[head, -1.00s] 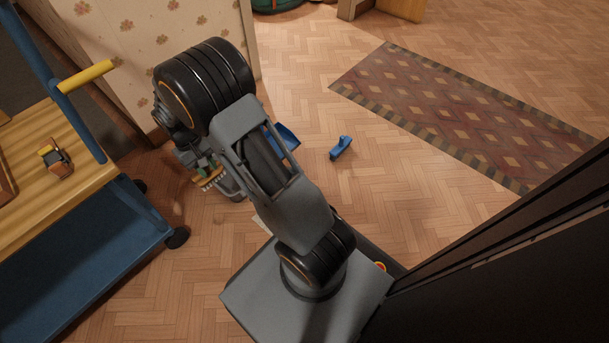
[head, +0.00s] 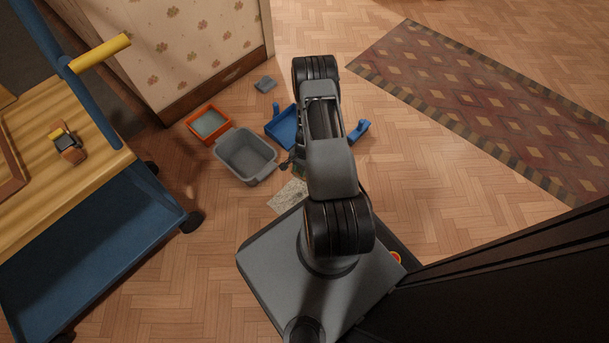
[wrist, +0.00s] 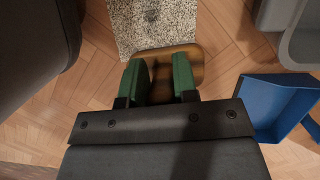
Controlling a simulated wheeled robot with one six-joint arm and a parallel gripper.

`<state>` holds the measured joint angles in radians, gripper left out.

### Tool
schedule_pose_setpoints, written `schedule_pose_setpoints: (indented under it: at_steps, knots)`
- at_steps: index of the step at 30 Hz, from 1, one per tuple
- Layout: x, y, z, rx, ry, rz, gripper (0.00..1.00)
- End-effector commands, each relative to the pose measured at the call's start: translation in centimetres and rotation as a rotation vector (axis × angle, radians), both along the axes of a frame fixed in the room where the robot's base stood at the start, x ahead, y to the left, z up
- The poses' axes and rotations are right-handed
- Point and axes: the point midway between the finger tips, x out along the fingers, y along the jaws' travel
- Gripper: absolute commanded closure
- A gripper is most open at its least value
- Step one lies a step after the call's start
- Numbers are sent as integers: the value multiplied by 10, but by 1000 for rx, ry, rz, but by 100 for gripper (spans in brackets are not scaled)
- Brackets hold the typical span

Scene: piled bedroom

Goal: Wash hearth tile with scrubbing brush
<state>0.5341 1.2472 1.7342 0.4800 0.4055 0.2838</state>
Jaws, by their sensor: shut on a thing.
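The hearth tile (head: 288,196) is a speckled grey-beige slab flat on the parquet beside my base. It also shows at the top of the wrist view (wrist: 152,22), with a dark spot on it. The scrubbing brush (wrist: 162,54) has a brown wooden back. My gripper (wrist: 158,76), with green finger pads, is shut on it. In the wrist view the brush overlaps the tile's near edge; whether it touches the tile I cannot tell. In the head view my arm mostly hides the gripper and brush.
A grey tub (head: 246,178) stands left of the tile, with an orange-rimmed box (head: 193,123) behind it. A blue dustpan (head: 280,128) and blue hand brush (head: 359,130) lie near my arm. A blue trolley (head: 100,240) stands at left. Open floor lies right, toward the rug (head: 470,110).

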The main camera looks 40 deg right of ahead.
Motion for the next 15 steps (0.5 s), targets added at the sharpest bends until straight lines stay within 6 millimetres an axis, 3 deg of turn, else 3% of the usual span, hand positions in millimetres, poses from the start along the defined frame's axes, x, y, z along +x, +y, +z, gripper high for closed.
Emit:
schedule_pose_setpoints:
  at_steps: [6, 15]
  knots:
    - [-18, -8, -23, 0, -1, -104, 100]
    - [-20, -9, -25, -1, -2, -112, 100]
